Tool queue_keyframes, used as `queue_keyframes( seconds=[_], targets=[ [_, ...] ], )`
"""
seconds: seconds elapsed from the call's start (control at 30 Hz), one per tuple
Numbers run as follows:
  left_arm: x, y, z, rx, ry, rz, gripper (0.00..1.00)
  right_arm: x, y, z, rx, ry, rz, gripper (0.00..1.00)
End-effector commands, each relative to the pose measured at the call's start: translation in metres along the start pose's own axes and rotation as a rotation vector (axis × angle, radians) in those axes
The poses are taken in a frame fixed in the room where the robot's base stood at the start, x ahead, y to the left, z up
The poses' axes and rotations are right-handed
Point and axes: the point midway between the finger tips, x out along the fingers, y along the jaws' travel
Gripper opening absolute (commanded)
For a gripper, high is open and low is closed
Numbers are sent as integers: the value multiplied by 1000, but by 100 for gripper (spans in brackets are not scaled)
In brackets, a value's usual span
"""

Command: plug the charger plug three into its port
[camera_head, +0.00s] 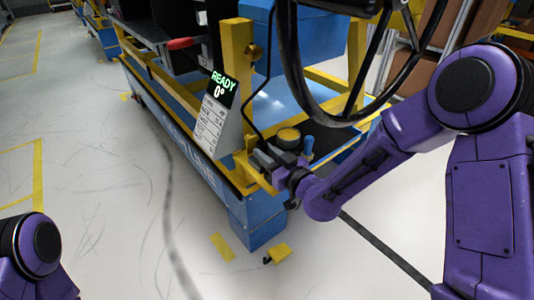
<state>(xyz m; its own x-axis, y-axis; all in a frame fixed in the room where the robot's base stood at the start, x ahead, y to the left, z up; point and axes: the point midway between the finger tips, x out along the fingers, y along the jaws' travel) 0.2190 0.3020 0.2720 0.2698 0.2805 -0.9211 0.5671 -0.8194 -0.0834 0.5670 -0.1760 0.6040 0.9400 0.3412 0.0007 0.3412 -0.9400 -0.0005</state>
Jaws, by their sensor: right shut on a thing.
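My right gripper (262,160) is at the near corner of the blue and yellow bench, beside a yellow post. It is shut on what looks like the charger plug, mostly hidden by the jaws. A thin black cable (246,108) runs down to it from above. I cannot make out the port or any number on the plug. My left gripper is out of view; only part of my left arm shows at the lower left.
A display reading READY 0° (224,88) stands left of the gripper. A round yellow knob (288,136) and a blue-handled item (308,146) are close behind it. A yellow piece (279,254) lies on the floor.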

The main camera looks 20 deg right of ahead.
Motion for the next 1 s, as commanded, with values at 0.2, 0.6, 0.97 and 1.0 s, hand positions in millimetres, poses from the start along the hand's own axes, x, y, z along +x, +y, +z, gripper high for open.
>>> queue_keyframes(
  seconds=[0.2,0.6,0.97,1.0],
  targets=[
    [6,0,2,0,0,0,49,0,0,7,0,0,0,0],
    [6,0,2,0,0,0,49,0,0,7,0,-1,0,57],
    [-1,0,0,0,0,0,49,-58,0,6,2,-3,1,57],
    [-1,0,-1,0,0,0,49,-68,1,7,1,-4,2,57]
  ],
)
